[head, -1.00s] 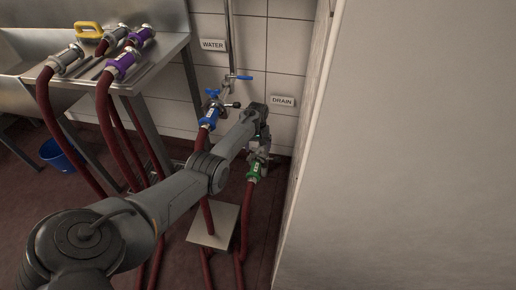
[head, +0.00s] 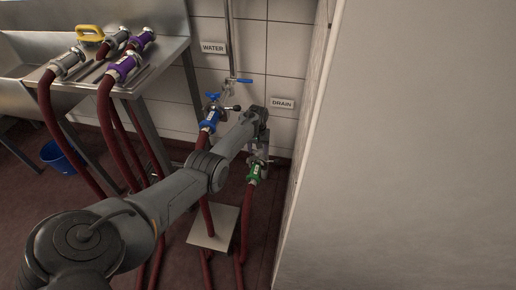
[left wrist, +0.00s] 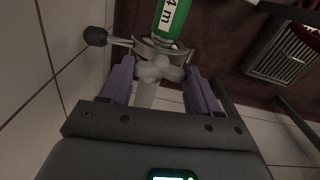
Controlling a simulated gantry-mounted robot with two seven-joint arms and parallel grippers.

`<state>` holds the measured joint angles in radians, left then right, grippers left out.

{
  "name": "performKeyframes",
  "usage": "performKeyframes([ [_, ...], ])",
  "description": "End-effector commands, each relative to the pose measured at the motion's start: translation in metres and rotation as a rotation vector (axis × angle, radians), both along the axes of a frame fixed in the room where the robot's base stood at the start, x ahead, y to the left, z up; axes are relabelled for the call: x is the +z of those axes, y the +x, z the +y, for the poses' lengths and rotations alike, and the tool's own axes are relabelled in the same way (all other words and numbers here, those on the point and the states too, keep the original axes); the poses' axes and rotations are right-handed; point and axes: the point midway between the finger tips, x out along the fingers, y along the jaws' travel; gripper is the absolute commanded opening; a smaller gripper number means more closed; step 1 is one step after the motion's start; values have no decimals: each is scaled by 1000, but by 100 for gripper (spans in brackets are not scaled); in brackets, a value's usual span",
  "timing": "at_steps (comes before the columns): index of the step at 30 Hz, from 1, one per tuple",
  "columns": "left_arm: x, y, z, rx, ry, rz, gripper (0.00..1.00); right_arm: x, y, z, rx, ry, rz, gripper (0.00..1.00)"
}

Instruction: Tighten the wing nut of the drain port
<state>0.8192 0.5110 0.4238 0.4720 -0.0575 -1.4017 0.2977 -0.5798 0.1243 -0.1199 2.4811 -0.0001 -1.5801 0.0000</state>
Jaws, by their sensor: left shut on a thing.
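The green hose coupling (head: 255,172) is at the drain port, below the DRAIN sign (head: 282,103) in the head view. It also shows at the top of the left wrist view (left wrist: 172,20). The pale metal wing nut (left wrist: 160,68) sits just below the green coupling in the left wrist view. My left gripper (left wrist: 158,80) has its purple fingers on either side of the wing nut and is shut on it. In the head view my left gripper (head: 262,145) is partly hidden by my own wrist. My right gripper is not in view.
A black-knobbed lever (left wrist: 97,36) sticks out beside the wing nut. The blue water coupling (head: 210,120) is close to the left of my wrist. A metal bench (head: 150,75) holds several hose ends. A pale wall (head: 400,150) closes off the right side.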

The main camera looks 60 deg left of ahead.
Motion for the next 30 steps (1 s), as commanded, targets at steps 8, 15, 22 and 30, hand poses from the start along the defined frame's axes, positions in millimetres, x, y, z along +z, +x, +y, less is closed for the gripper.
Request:
performKeyframes([
  [8, 0, 0, 0, 2, -1, 1, 86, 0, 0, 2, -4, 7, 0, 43],
  [15, 0, 0, 0, 3, -1, 1, 87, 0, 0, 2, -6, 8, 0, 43],
  [22, 12, 0, 0, 3, -1, 1, 87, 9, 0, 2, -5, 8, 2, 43],
  [30, 53, 0, 0, 3, -1, -1, 87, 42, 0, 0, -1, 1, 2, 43],
])
